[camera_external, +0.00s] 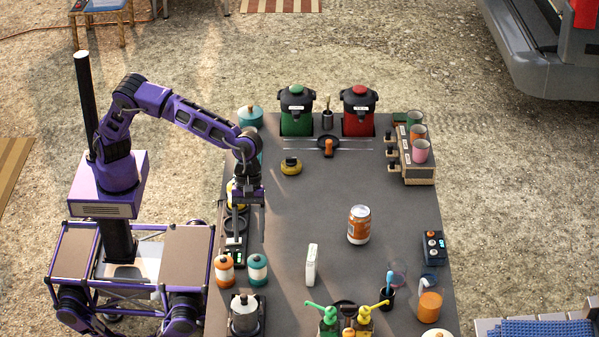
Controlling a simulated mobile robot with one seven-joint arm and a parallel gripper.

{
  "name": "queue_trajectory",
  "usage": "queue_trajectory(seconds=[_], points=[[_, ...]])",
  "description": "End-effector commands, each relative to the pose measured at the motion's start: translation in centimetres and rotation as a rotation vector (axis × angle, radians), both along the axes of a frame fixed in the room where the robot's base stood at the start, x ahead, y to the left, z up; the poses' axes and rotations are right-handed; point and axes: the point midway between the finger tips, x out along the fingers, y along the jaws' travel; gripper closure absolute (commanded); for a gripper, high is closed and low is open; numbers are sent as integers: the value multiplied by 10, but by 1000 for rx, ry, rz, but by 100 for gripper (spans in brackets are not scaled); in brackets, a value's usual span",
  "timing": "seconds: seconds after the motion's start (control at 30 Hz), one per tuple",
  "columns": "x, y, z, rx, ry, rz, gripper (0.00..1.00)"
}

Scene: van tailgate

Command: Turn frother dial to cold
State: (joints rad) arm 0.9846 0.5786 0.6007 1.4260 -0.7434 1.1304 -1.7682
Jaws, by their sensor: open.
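My gripper (249,238) points down over the left edge of the dark table (320,200). Its two fingers are apart, with nothing visible between them. Below and beside the left finger is a flat dark device (235,250) with light markings, partly hidden by the gripper. A small dark blue box (433,247) with round knobs on top stands at the right edge of the table, far from my gripper. I cannot tell for sure which device is the frother, and no dial setting is readable.
Two canisters (257,268) stand just below my gripper, with a moka pot (244,313) nearer the front. A can (359,225) and a white carton (311,265) stand mid-table. Green and red dispensers (359,110) stand at the back. The table's centre is mostly clear.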

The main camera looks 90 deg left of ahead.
Motion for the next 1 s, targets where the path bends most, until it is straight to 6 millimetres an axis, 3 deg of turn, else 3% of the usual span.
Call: queue_trajectory(seconds=[0.7, 1.0], points=[[0, -53, -133, 4, 0, -2, 34], [0, -63, -156, 3, 0, -3, 34]])
